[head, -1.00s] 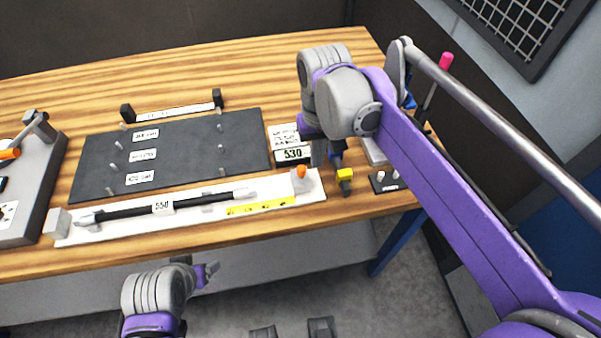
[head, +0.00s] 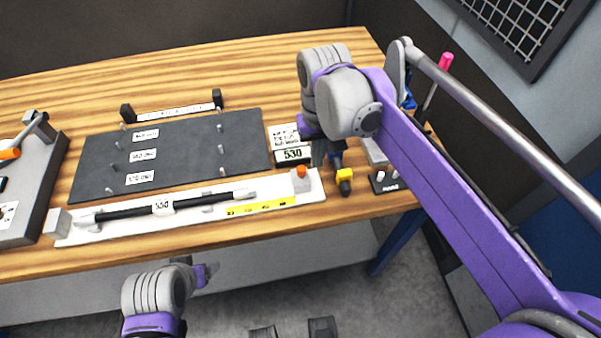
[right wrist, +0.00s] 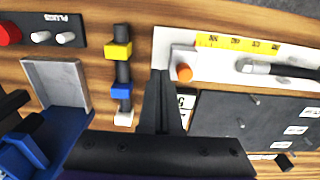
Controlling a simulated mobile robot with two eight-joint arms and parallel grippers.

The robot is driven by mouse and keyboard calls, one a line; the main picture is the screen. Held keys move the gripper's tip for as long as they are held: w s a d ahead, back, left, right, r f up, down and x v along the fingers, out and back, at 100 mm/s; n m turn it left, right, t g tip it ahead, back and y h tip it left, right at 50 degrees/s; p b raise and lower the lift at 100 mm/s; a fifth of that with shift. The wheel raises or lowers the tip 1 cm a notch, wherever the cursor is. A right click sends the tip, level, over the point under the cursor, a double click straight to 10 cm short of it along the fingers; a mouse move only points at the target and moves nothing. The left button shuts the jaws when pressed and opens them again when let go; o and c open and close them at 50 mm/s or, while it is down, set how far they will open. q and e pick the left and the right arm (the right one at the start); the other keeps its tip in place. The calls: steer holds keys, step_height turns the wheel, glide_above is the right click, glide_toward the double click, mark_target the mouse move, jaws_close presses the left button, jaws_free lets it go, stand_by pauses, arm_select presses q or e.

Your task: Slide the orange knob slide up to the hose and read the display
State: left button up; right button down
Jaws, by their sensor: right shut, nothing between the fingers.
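The orange knob (head: 301,171) stands on the grey slide block (head: 300,183) at the right end of the white gauge base (head: 315,190). The black hose (head: 130,211), tagged with a number like 550, lies along the base. Its right end fitting (head: 246,195) is left of the slide, with a clear gap between. The display (head: 292,155) reads 530. My right gripper (right wrist: 160,74) is shut and empty, its tips close beside the slide's outer end; contact cannot be told. The knob also shows in the right wrist view (right wrist: 184,72). My left gripper (head: 207,273) hangs before the table.
A yellow ruler strip (head: 260,207) runs along the base. A dark board (head: 175,160) with pegs and labels lies behind.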

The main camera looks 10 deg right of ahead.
steer(key=shift+f, duration=0.1)
stand_by(0.4)
steer(key=shift+f+b, duration=0.9)
steer(key=shift+f, duration=0.7)
steer(key=shift+a, duration=0.4)
steer(key=shift+s+a+p, duration=0.2)
steer(key=shift+a+p, duration=0.5)
steer(key=shift+a, duration=4.85)
